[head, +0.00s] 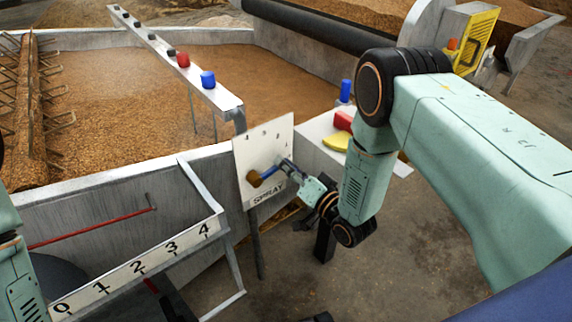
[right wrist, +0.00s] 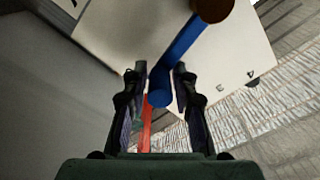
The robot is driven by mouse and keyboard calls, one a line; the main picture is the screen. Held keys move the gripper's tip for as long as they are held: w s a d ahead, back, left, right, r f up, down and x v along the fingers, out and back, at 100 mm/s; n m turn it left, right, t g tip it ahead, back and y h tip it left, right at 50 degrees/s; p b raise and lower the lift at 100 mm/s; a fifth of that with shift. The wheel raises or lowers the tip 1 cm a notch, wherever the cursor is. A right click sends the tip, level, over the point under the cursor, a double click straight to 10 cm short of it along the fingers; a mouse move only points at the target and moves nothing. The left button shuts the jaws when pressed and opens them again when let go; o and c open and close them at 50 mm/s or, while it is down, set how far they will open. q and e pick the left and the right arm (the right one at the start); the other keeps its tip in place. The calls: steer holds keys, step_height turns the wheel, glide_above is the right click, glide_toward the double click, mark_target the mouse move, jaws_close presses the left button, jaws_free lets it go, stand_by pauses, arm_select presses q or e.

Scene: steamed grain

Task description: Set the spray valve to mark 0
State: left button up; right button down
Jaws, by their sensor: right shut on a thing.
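The spray valve panel (head: 264,150) is a white upright plate lettered SPRAY, with small marks along its top too small to read in the head view. Its valve has a brown hub (head: 254,179) and a blue lever (head: 268,172) pointing right and slightly up. My right gripper (head: 286,164) is at the lever's outer end. In the right wrist view the blue lever (right wrist: 184,43) runs from the brown hub (right wrist: 213,8) down between my fingers (right wrist: 160,76), which are shut on it. My left gripper is out of view.
A board numbered 0 to 4 (head: 139,268) and a red rod (head: 92,228) are at front left. A grain-filled bed (head: 130,90) lies behind. A rail (head: 165,52) carries coloured knobs.

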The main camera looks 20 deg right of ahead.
steer(key=shift+s+d+f+m+b, duration=0.15)
steer(key=shift+f+m+b, duration=0.2)
steer(key=shift+f+m, duration=0.8)
steer(key=c, duration=1.2)
jaws_free()
steer(key=shift+f, duration=0.1)
steer(key=shift+r, duration=0.25)
steer(key=shift+s+d, duration=0.15)
steer(key=shift+s, duration=0.25)
steer(key=v, duration=1.1)
steer(key=shift+s, duration=0.1)
